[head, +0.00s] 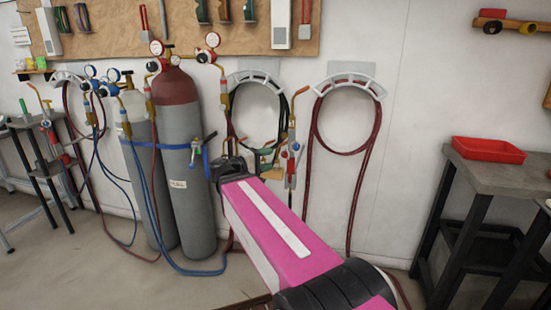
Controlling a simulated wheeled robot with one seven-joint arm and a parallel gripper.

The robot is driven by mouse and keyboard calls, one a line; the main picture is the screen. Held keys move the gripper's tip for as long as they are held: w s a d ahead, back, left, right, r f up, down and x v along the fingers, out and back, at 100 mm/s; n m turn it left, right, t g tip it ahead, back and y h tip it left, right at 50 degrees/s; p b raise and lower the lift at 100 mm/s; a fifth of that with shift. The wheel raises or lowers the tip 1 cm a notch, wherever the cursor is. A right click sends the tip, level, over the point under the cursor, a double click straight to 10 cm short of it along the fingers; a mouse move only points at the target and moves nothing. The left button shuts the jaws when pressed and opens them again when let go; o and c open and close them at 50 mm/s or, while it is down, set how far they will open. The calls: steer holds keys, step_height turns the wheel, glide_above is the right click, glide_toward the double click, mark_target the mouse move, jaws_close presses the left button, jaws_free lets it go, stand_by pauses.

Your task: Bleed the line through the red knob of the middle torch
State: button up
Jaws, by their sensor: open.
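Three torches hang along the wall. The left torch (44,103) is at the far left. The right torch (292,125) hangs further right with small blue and red knobs. My gripper (231,163), at the end of my pink arm, is open, in front of the middle torch's lower part. I cannot tell whether it touches the torch.
Two strapped gas cylinders (188,200) with gauges stand close left of my gripper. Hoses hang on wall holders (349,84) and run to the floor. A workbench (500,171) with a red tray (488,150) stands at the right. A tool board (115,28) hangs above.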

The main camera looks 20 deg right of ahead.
steer(key=shift+v, duration=2.45)
